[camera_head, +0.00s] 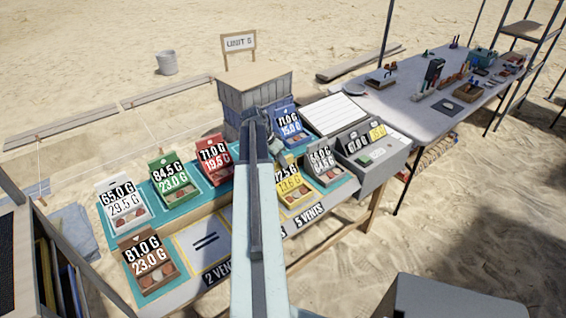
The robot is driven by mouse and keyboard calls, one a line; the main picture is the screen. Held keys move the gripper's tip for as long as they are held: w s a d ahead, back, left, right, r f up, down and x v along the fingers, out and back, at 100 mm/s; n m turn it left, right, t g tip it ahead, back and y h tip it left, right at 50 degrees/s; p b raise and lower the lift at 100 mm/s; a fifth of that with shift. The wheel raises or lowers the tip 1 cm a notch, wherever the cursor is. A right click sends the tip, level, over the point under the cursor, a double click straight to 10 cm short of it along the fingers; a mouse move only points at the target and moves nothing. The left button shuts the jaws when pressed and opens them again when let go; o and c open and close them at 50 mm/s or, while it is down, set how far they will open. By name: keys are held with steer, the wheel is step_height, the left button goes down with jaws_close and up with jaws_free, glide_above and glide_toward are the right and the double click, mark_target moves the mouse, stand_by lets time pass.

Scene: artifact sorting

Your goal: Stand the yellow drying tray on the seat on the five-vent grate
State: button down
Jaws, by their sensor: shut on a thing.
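The yellow drying tray (294,191), with weight figures on its upright back card, shows just right of my arm at the right part of the front row, behind the "5 VENTS" label (309,215). My arm covers its left side. My gripper (264,150) is at the arm's dark far end beside the tray and is shut on it; the fingertips are mostly hidden. The tray looks about upright. I cannot tell whether it touches the five-vent seat, which the tray and my arm largely hide.
White (125,205), green (173,178), red (214,160) and blue (288,124) trays stand in the back row. A brown tray (148,265) is front left, a grey tray (325,166) right. The two-bar seat (205,240) is bare.

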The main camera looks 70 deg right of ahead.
steer(key=shift+f, duration=0.2)
steer(key=c, duration=1.3)
jaws_free()
steer(key=shift+r, duration=0.1)
steer(key=shift+r, duration=0.3)
steer(key=p+v, duration=1.1)
steer(key=shift+w+a+r, duration=0.15)
steer(key=shift+a+r, duration=0.05)
steer(key=shift+r, duration=0.05)
